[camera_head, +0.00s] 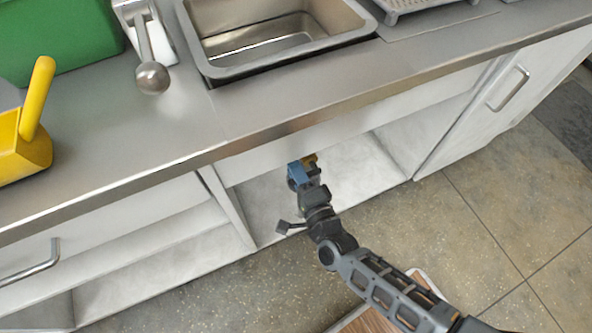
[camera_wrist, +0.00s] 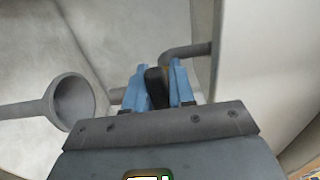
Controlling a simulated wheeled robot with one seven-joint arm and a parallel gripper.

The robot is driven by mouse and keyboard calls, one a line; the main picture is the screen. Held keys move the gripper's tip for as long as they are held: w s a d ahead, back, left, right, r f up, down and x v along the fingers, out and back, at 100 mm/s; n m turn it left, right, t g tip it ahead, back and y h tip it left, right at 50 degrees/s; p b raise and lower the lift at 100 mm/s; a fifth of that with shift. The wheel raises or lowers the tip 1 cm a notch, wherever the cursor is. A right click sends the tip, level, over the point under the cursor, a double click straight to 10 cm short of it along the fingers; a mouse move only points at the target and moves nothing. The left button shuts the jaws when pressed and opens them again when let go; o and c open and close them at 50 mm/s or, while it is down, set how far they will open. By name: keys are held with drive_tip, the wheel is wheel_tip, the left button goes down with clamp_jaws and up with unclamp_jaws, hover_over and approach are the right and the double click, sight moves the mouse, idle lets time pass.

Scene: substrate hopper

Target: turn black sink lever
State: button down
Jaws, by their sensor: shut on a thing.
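The black lever (camera_wrist: 156,86) sits between the two blue fingers of my gripper (camera_wrist: 159,72) in the wrist view. My gripper is shut on it, with a finger against each side. A grey pipe (camera_wrist: 187,50) bends away just behind the right finger. In the head view my gripper (camera_head: 301,172) reaches into the open cabinet under the sink (camera_head: 272,60). A small yellow-brown part (camera_head: 309,160) shows beside the fingers there. The lever itself cannot be made out in the head view.
A grey round cup-like end (camera_wrist: 75,102) on a pipe is left of my gripper. A pale panel (camera_wrist: 260,60) stands close on the right. The steel counter edge (camera_head: 290,124) runs above my arm. A cabinet door (camera_head: 490,105) is at the right.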

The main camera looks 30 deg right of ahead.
sight(314, 162)
drive_tip(key=shift+m+b, duration=0.3)
drive_tip(key=shift+m, duration=0.1)
drive_tip(key=d+r+m+b, duration=0.1)
drive_tip(key=m+b, duration=0.1)
drive_tip(key=m, duration=0.2)
drive_tip(key=r+m+b, duration=0.1)
drive_tip(key=m+b, duration=0.2)
drive_tip(key=m, duration=0.1)
drive_tip(key=d+r+m+b, duration=0.1)
drive_tip(key=m+b, duration=0.2)
drive_tip(key=m, duration=0.1)
drive_tip(key=shift+s+d+r, duration=0.2)
drive_tip(key=shift+d+r, duration=0.1)
drive_tip(key=shift+r, duration=0.1)
drive_tip(key=m, duration=0.1)
drive_tip(key=d+m+b, duration=0.1)
drive_tip(key=m, duration=0.1)
drive_tip(key=d+m+b, duration=0.1)
drive_tip(key=m, duration=0.1)
drive_tip(key=shift+s+r, duration=0.15)
drive_tip(key=shift+r, duration=0.15)
drive_tip(key=shift+b, duration=0.3)
drive_tip(key=c, duration=1)
unclamp_jaws()
drive_tip(key=shift+r, duration=0.1)
drive_tip(key=shift+c, duration=0.2)
